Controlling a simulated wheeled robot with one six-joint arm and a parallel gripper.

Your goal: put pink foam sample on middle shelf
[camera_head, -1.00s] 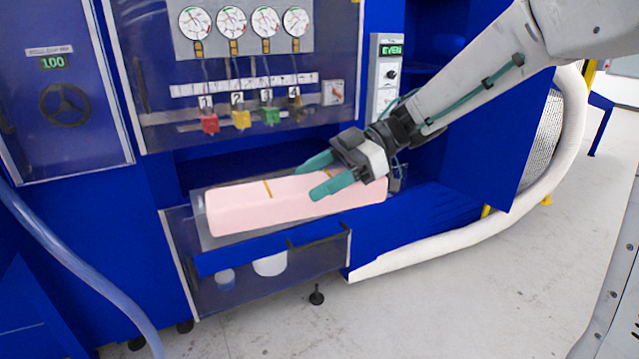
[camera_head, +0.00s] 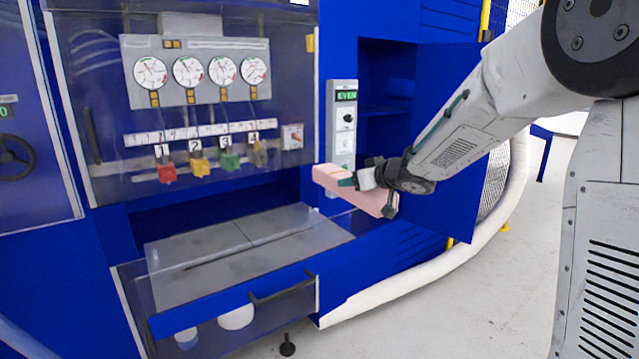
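The pink foam sample (camera_head: 330,176) is a long pale pink block, held in the air at the right of the grey metal plate (camera_head: 185,275). My gripper (camera_head: 350,182) is shut on it, with a teal finger across its side. The block is turned so one end faces the camera, and my wrist hides part of it. Behind it to the right is an open blue cabinet with a shelf (camera_head: 385,108) inside. The foam is in front of and below that shelf, apart from it. My arm and the block hide the cabinet's lower part.
The open blue cabinet door (camera_head: 450,130) stands right of the opening, close behind my arm. A grey control box (camera_head: 341,120) is mounted left of the opening. A clear-fronted drawer (camera_head: 215,325) sticks out below the bare plate. A thick white hose (camera_head: 430,275) runs along the floor.

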